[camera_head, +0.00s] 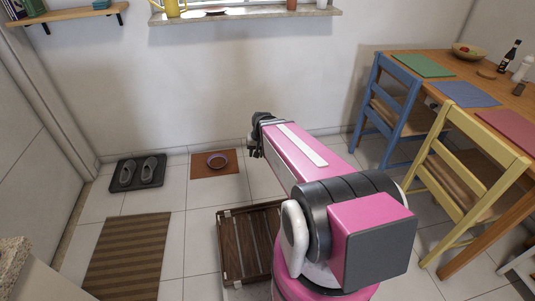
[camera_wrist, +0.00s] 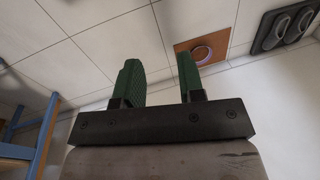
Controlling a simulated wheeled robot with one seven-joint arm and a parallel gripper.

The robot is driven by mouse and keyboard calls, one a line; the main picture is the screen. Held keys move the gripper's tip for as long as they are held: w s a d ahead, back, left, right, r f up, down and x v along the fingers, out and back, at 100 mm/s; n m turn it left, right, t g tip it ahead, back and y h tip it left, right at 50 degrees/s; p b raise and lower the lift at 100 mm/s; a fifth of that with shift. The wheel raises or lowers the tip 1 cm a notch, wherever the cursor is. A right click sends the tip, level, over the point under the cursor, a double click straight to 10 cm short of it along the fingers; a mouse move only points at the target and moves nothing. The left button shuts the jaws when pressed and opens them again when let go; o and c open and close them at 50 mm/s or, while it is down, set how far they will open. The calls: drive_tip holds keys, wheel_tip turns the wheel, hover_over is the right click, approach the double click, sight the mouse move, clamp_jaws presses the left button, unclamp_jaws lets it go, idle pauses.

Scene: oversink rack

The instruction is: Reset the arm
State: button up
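My gripper (camera_wrist: 160,78) shows in the wrist view with its two green-padded fingers apart and nothing between them. The fingers are too small there to make out.
A blue chair (camera_head: 387,105) and a yellow chair (camera_head: 462,180) stand at the table (camera_head: 450,60) on the right. A wooden slatted rack (camera_head: 232,245) lies on the floor by my base.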

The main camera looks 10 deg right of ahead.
drive_tip(key=s+d+r+n+h, duration=0.1)
drive_tip(key=s+d+r, duration=0.3)
drive_tip(key=s, duration=0.2)
drive_tip(key=shift+g+h, duration=0.4)
drive_tip(key=shift+a, duration=0.1)
idle(0.5)
